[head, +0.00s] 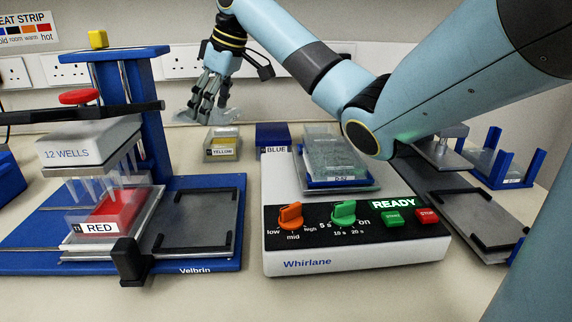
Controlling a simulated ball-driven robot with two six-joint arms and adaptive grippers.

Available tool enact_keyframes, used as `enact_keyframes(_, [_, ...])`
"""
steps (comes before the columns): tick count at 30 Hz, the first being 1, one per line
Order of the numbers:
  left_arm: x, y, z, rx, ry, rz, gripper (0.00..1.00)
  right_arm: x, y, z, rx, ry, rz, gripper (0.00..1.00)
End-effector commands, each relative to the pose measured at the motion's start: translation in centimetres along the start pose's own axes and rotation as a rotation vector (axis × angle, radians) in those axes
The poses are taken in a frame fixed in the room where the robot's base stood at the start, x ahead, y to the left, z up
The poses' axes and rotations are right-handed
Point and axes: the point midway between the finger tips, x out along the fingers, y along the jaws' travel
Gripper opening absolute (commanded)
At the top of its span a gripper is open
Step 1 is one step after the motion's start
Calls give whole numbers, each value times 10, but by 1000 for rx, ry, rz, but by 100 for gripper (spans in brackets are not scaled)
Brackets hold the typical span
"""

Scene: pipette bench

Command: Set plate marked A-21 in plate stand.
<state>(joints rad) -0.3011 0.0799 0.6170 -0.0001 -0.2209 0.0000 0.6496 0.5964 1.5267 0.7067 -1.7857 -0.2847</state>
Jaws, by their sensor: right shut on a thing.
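A clear well plate (333,157) sits on the shaker, in a blue-edged holder; its small front label is too small to read surely. My right gripper (205,100) is at the back, left of the shaker and well away from the plate. It is shut on a pale, see-through flat piece (190,116), whose exact kind I cannot tell. My left gripper is not in view.
The Whirlane shaker (350,257) shows READY. The Velbrin pipetting station (205,262) stands left, with a RED reservoir (118,212). My right arm crosses above the shaker.

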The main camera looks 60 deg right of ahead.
Motion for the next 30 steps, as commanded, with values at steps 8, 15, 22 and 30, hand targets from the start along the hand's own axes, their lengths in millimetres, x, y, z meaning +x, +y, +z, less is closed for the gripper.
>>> enact_keyframes(8, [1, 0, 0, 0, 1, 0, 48, 9, -2, -7, 2, 3, -4, 45])
enact_keyframes(15, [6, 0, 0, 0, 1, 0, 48, 62, -8, -46, 2, 1, -7, 45])
enact_keyframes(22, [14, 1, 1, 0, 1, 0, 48, 102, -9, -75, 1, 0, -2, 45])
enact_keyframes(30, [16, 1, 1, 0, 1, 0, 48, 121, -10, -76, 0, -2, -1, 45])
